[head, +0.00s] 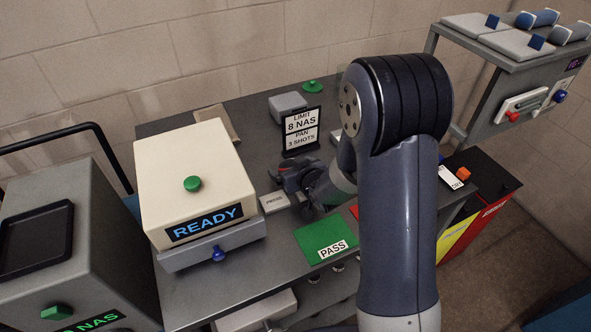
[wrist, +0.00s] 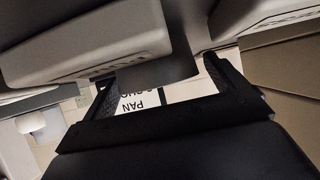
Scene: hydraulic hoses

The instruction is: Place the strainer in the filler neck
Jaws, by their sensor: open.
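My gripper (head: 283,178) is low over the grey bench, just in front of the black-and-white sign and behind the PRESS label. In the wrist view its two dark fingers stand apart with nothing between them (wrist: 163,88). I cannot pick out the strainer or the filler neck in either view. My arm hides part of the bench behind and to the right of the gripper.
A cream READY box (head: 190,170) stands left. A green PASS pad (head: 320,236) lies in front. A grey block (head: 287,106) and green knob (head: 312,86) are behind.

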